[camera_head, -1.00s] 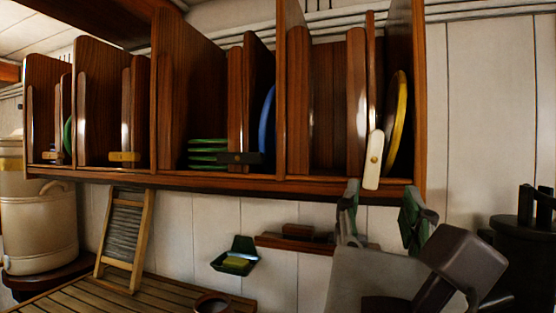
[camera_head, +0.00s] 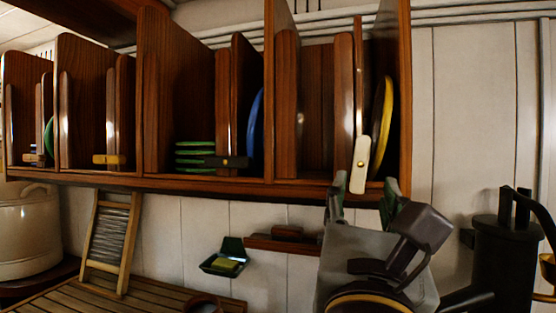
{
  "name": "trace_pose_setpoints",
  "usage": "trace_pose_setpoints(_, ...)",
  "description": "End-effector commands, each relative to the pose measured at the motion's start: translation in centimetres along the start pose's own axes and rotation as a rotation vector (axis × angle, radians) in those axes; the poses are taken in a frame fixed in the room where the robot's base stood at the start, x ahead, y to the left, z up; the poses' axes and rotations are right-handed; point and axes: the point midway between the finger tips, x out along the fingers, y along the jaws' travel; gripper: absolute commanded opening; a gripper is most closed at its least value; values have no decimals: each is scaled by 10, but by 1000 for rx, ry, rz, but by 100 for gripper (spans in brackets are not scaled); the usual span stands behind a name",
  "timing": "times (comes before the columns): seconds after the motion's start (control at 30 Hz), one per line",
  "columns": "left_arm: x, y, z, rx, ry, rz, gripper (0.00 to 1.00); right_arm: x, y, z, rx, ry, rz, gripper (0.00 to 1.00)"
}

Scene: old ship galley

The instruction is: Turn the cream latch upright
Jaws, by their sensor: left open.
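The cream latch (camera_head: 359,165) is a long pale bar with a brass pivot, on the front of the rack at its right end. It stands close to upright, its top leaning slightly right. My left gripper (camera_head: 365,188) points up at it from below with green-tipped fingers apart. One finger is left of the latch's lower end, the other right of it. The gripper looks empty; I cannot tell whether it touches the latch. My right gripper is not in view.
The wooden rack (camera_head: 225,184) has a yellow latch (camera_head: 109,159) and a black latch (camera_head: 228,162), both lying level. A yellow-rimmed plate (camera_head: 382,128) stands behind the cream latch. A small shelf (camera_head: 283,245) and green soap dish (camera_head: 222,263) hang below. A black stove-like cylinder (camera_head: 503,265) is at right.

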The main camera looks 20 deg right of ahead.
Motion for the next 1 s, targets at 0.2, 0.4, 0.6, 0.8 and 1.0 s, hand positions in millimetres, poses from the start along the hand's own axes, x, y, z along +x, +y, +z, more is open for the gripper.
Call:
trace_pose_setpoints(0.2,30,0,2,0,1,2,43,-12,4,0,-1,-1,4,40)
trace_pose_setpoints(0.4,56,0,2,-1,0,2,43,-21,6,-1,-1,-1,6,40)
trace_pose_setpoints(0.6,79,0,2,0,1,1,43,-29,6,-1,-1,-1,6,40)
trace_pose_setpoints(0.8,94,0,1,-1,1,1,43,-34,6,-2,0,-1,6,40)
trace_pose_setpoints(1.0,100,0,1,-1,0,0,43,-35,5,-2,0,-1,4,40)
